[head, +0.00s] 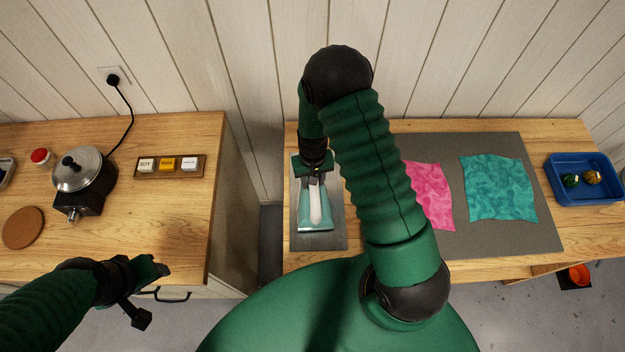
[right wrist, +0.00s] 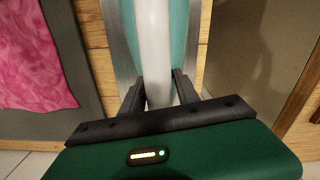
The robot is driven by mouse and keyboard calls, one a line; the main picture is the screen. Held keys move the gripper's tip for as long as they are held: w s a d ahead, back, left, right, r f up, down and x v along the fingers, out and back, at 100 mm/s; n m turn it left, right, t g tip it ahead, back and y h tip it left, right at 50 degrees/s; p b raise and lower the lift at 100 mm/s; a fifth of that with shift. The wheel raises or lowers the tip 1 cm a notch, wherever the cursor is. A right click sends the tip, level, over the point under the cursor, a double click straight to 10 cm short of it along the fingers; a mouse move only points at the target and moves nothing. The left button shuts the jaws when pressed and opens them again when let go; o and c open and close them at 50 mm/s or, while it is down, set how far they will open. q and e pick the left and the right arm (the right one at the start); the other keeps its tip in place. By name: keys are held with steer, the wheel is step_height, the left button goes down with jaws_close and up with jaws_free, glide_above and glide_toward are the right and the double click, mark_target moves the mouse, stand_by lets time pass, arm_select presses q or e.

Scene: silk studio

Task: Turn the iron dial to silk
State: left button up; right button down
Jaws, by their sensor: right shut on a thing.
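The iron (head: 304,218) has a teal body and a long white handle, and rests on a grey metal plate (head: 336,238). In the right wrist view its white handle (right wrist: 153,35) runs between my fingers. My right gripper (head: 315,181) is shut on this handle at the end nearer the wall. Its two black fingers also show in the right wrist view (right wrist: 158,88), one on each side of the handle. I cannot make out the dial or its marks. My left gripper (head: 157,293) is open and empty, in front of the left counter.
Pink cloth (head: 430,195) and teal cloth (head: 499,188) lie on a grey mat (head: 485,240). A blue tray (head: 556,197) stands at the right. A metal pot (head: 84,170) and labelled blocks on a wooden holder (head: 199,172) stand on the left counter. A gap separates the counters.

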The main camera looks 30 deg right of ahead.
steer(key=c, duration=1.2)
jaws_free()
steer(key=shift+r, duration=0.1)
steer(key=shift+c, duration=0.2)
steer(key=shift+o, duration=1.2)
steer(key=shift+a, duration=0.15)
arm_select(q)
steer(key=shift+s+a, duration=0.1)
steer(key=shift+a, duration=0.3)
arm_select(e)
steer(key=shift+o, duration=0.5)
steer(key=shift+a, duration=0.15)
steer(key=shift+r, duration=0.35)
arm_select(q)
step_height(320, 180, down, 3)
steer(key=b, duration=0.2)
steer(key=shift+d+r+b, duration=0.15)
steer(key=shift+b, duration=0.2)
arm_select(e)
step_height(320, 180, up, 16)
